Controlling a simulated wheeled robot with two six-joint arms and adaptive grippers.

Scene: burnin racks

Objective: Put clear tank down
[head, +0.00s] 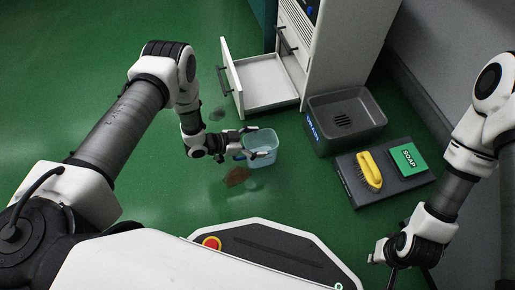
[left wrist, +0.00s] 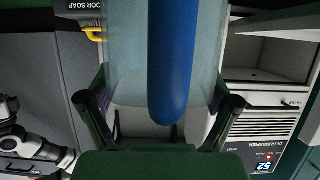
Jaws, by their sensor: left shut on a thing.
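The clear tank (head: 264,155) is a see-through, bluish, open-topped container near the middle of the head view. My left gripper (head: 254,143) is shut on it, with fingers around its upper part. In the left wrist view the tank (left wrist: 125,50) fills the space between my fingers, and a blue bar (left wrist: 171,60) runs along it. The tank is over the green floor, left of the grey basin; I cannot tell whether its base touches the floor. My right gripper (head: 408,268) is at the lower right, empty as far as shown, its fingertips cut off by the frame.
A white cabinet (head: 340,45) has a low open drawer (head: 268,84) behind the tank. A grey basin (head: 372,136) stands right of it. A dark mat (head: 390,193) holds a yellow brush (head: 370,170) and green soap box (head: 408,158). A brown patch (head: 237,176) lies nearby. Left floor is clear.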

